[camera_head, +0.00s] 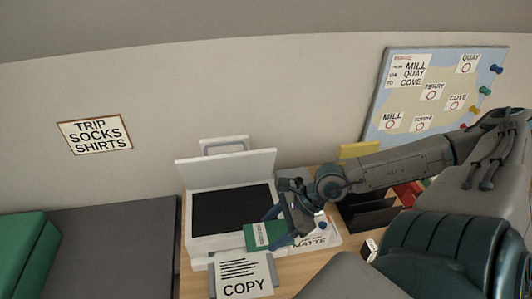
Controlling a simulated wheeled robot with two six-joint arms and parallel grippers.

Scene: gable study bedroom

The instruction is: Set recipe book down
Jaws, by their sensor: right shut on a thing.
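The recipe book seems to be the small green book (253,243) with a white label, its lettering too small to read. My right gripper (272,228) reaches in from the right and is shut on this book. The book is over the front right corner of an open white copier (208,243) with a dark glass bed. I cannot tell whether the book touches the copier. The gripper hides part of the book's right side. My left gripper is not in view.
A sheet marked COPY (242,285) is at the copier's front, and a MATTE pack (318,242) lies to its right. The copier's lid (225,167) stands raised behind. Dark trays (370,215) stand further right, partly behind my arm. Some desk (310,264) is bare in front.

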